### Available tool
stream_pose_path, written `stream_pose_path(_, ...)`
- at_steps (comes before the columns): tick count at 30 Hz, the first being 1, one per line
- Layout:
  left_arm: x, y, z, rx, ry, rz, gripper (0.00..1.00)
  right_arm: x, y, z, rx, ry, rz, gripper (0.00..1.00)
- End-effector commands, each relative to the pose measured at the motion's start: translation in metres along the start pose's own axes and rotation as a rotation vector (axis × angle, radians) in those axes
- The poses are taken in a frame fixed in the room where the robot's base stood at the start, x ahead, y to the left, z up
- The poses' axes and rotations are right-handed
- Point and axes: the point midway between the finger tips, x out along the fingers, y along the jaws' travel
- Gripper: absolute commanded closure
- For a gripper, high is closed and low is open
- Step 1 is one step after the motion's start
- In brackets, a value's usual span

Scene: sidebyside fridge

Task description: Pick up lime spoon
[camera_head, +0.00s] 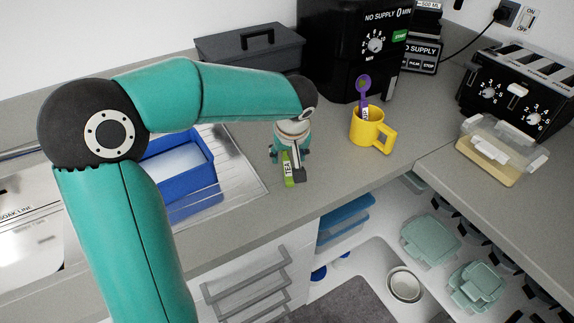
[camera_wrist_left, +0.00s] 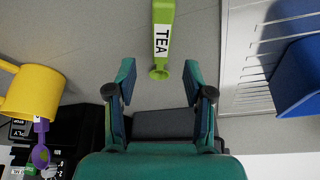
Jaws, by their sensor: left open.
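The lime spoon (camera_head: 289,178) with a white TEA label lies on the grey counter, to the right of the sink drainer. In the left wrist view the lime spoon (camera_wrist_left: 162,22) points away from the hand, one end near the fingertips. My left gripper (camera_head: 290,155) is over the counter at the spoon's far end and partly covers it. In the left wrist view my left gripper (camera_wrist_left: 159,75) is open, with the spoon's end showing between its fingertips and nothing gripped. I cannot tell the height gap. My right gripper is not in view.
A yellow mug (camera_head: 366,130) holding a purple spoon (camera_head: 363,85) stands to the right. A blue bin (camera_head: 188,180) is on the left by the sink. A black coffee machine (camera_head: 350,50) and grey box (camera_head: 248,48) stand behind. A toaster (camera_head: 518,90) is farther right.

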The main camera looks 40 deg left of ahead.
Motion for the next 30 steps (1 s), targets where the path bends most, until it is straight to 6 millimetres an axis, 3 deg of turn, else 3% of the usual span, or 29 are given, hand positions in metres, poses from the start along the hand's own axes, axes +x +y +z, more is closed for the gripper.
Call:
stream_pose_path(10,0.044,-0.001,0.006,0.000,-0.003,-0.002,0.48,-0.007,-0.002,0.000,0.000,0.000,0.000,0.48)
stream_pose_path(30,0.048,-0.001,0.007,0.000,-0.001,0.000,0.48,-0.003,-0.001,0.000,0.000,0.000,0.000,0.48)
